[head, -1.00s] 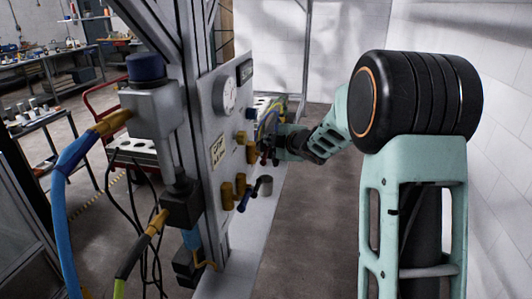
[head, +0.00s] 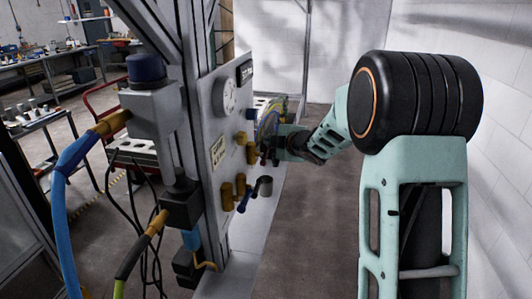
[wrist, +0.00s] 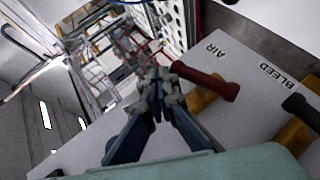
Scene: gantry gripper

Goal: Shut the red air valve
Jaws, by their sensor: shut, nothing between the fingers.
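The red air valve handle (wrist: 207,82) lies beside the AIR label in the wrist view, on a brass valve body (wrist: 203,101). In the head view only a small bit of red (head: 263,160) shows at the panel. My gripper (wrist: 157,78) is shut and empty, just left of the handle's left end in the wrist view. The fingertips look very close to that end; I cannot tell whether they touch. In the head view my gripper (head: 272,144) is at the panel's right side, its tips partly hidden by brass fittings.
The light panel (head: 222,135) carries a gauge (head: 230,95) and several brass fittings. A dark handle (wrist: 301,109) sits by the BLEED label (wrist: 276,72). Open floor (head: 315,225) lies right of the panel.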

